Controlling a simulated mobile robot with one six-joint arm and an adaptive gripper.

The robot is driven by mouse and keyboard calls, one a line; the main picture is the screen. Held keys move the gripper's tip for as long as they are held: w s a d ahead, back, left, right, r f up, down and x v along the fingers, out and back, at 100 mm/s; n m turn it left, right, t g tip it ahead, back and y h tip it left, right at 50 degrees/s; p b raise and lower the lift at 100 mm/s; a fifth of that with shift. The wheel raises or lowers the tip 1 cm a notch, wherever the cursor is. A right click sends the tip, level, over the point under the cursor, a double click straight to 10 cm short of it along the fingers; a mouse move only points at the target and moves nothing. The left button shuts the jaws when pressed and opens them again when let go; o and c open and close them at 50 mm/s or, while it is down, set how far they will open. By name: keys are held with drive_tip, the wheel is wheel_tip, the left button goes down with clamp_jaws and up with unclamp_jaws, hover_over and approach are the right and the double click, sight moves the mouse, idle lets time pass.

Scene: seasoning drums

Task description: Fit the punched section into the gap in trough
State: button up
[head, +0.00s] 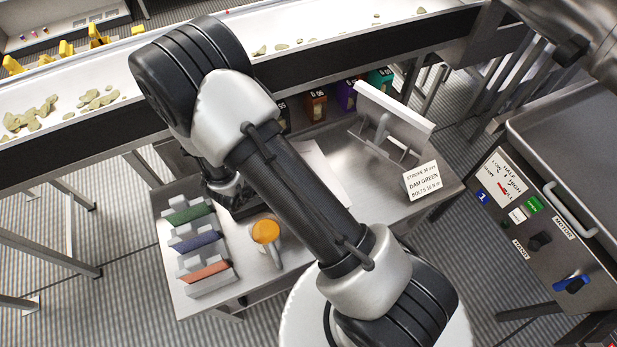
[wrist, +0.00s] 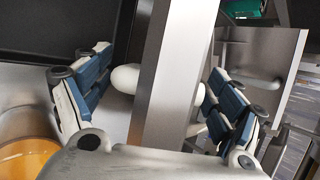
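My gripper (wrist: 165,95) shows in the wrist view with its two blue-padded fingers apart on either side of a long light grey metal bar (wrist: 178,65). A rounded white piece (wrist: 125,78) shows between the left finger and the bar, and another shows by the right finger. I cannot tell whether the fingers touch them or grip anything. In the head view my arm hides most of the gripper. A grey plate-like section (head: 395,108) leans on the right of the steel table. I cannot make out any punched holes. The trough (head: 185,100) runs along the back; its gap is not identifiable.
Green (head: 188,213), blue (head: 195,241) and orange (head: 204,272) blocks stand at the table's left. An orange-topped object (head: 265,231) is beside them. A sign (head: 422,180) reads "DAM GREEN". A control cabinet (head: 560,200) is at right. Pale pieces (head: 32,114) lie in the trough.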

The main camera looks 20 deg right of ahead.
drive_tip(key=c, duration=1.8)
drive_tip(key=shift+r, duration=0.1)
